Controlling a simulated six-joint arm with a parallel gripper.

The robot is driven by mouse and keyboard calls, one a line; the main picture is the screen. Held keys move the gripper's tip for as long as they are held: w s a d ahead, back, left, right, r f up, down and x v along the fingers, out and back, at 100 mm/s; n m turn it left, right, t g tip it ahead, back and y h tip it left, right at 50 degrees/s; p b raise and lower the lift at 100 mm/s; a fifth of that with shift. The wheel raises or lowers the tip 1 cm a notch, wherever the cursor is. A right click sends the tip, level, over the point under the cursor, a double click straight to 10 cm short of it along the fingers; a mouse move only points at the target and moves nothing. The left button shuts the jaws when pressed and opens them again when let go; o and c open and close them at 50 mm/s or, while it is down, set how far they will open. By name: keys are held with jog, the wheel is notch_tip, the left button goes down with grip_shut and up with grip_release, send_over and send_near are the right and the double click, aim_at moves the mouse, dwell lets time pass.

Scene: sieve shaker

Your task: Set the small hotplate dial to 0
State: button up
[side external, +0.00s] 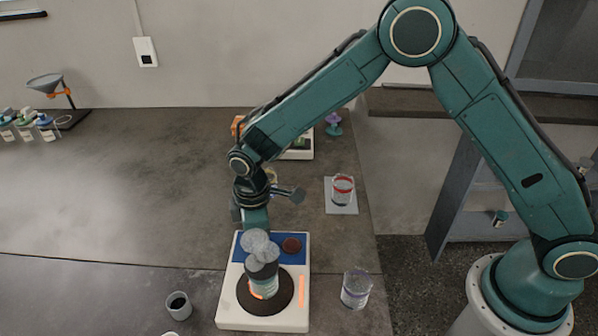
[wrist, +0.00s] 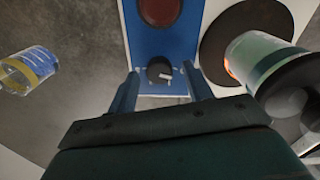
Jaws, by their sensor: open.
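The hotplate (side external: 303,318) has a white body, a blue panel (side external: 272,262) and a round dark heating plate (side external: 244,298). In the wrist view a small black dial (wrist: 157,67) with a pale pointer mark sits on the blue panel (wrist: 185,45). A larger red-brown disc (wrist: 160,10) is on the same panel and also shows in the side view (side external: 291,245). My gripper (wrist: 160,75) is open, one finger on each side of the small dial; contact is unclear. The small dial is hidden in the side view, and its setting is unreadable.
A vessel (side external: 262,284) with an orange glow stands on the heating plate, close beside my gripper, with grey rounded puffs (side external: 257,243) above it. A glass beaker (side external: 356,290) stands right of the hotplate. A dark cup (side external: 178,304) is left. A red-banded beaker (side external: 342,188) stands behind.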

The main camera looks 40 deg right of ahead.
notch_tip(320, 180, up, 14)
jog(key=shift+s+f, duration=0.2)
jog(key=shift+f, duration=0.05)
dwell(0.4)
jog(key=s+d+r+m+t, duration=0.2)
jog(key=s+d+r+m, duration=0.4)
jog(key=s+d+r, duration=0.6)
jog(key=s+d+m+t, duration=0.3)
jog(key=s+d+m, duration=0.2)
jog(key=s+d, duration=0.5)
jog(key=shift+s+r+m, duration=0.25)
jog(key=shift+s+m, duration=0.05)
jog(key=shift+s, duration=1.75)
